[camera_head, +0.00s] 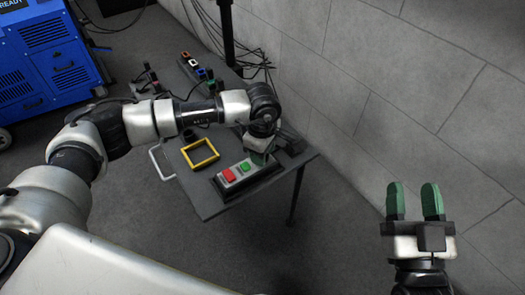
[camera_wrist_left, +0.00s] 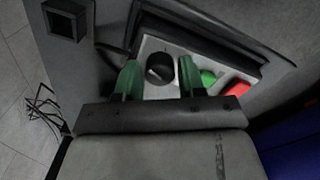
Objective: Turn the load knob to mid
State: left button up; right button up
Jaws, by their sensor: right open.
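The black round load knob (camera_wrist_left: 159,69) sits on the light panel of the control box (camera_wrist_left: 222,70). A pale mark on it shows toward its lower left in the left wrist view. My left gripper (camera_wrist_left: 158,70) is open, one green finger on each side of the knob with a visible gap at both sides. In the head view my left gripper (camera_head: 262,157) is over the far end of the control box (camera_head: 245,188) and hides the knob. My right gripper (camera_head: 413,190) is open and empty, off to the right of the table.
On the box, a green button (camera_head: 245,167) and a red button (camera_head: 229,175) are beside the knob. A yellow frame (camera_head: 201,153) lies on the table (camera_head: 205,202). Several coloured connectors stand at the back. A block wall (camera_head: 350,70) runs behind; a blue cabinet (camera_head: 45,60) stands left.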

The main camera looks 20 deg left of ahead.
pick_arm(q)
jog(key=shift+o, duration=1.4)
jog(key=shift+r, duration=0.1)
jog(key=shift+r, duration=0.3)
notch_tip(320, 180, up, 10)
jog(key=p, duration=0.2)
jog(key=shift+p, duration=0.35)
pick_arm(e)
notch_tip(320, 180, down, 8)
jog(key=d+g+h, duration=0.1)
jog(key=g+h, duration=0.1)
jog(key=g, duration=0.5)
jog(key=shift+s+d+h, duration=0.3)
jog(key=shift+d+h, duration=0.05)
jog(key=shift+h, duration=0.05)
pick_arm(q)
jog(key=shift+s, duration=0.1)
